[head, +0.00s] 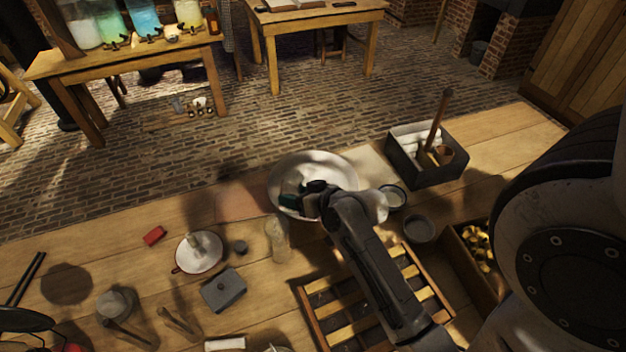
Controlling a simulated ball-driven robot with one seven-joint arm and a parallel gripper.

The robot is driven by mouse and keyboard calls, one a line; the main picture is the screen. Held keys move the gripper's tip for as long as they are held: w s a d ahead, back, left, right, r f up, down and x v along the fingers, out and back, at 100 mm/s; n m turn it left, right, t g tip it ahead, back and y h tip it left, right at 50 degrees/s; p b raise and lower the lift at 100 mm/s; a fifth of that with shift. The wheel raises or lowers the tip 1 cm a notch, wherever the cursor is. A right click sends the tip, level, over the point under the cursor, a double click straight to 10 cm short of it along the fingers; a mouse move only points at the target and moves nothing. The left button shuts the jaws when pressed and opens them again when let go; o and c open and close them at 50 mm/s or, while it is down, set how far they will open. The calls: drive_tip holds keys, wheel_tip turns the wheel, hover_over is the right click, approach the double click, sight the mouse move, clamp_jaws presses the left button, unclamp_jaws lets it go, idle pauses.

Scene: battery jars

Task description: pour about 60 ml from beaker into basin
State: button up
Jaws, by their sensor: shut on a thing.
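The basin (325,163) is a wide, pale round dish on the far side of the wooden table, near the middle of the head view. My gripper (305,199) is over the basin's near left part, with my arm reaching in from the lower right. It is shut on a small pale, glassy vessel (291,186), which looks like the beaker and seems tilted. My gripper hides part of the vessel and of the basin. I cannot make out the liquid level or any stream.
A dark box (413,170) with a wooden-handled tool stands right of the basin. A small cup (394,195) and a grey bowl (420,229) are close to my arm. A slatted wooden rack (318,316) lies below it. A clear jar (277,240) stands near the basin's front left.

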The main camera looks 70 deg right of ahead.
sight(288, 192)
drive_tip(key=shift+w+a+r+n+h+p, duration=0.1)
drive_tip(key=shift+a+r+n+h+p, duration=0.15)
drive_tip(key=shift+r, duration=0.4)
drive_tip(key=shift+w+a+r+n+h+p, duration=0.1)
drive_tip(key=shift+a+r+n+h+p, duration=0.15)
drive_tip(key=shift+r, duration=0.35)
drive_tip(key=shift+f, duration=0.1)
drive_tip(key=shift+a+r+n+h, duration=0.35)
drive_tip(key=shift+n+h, duration=0.15)
idle(1.1)
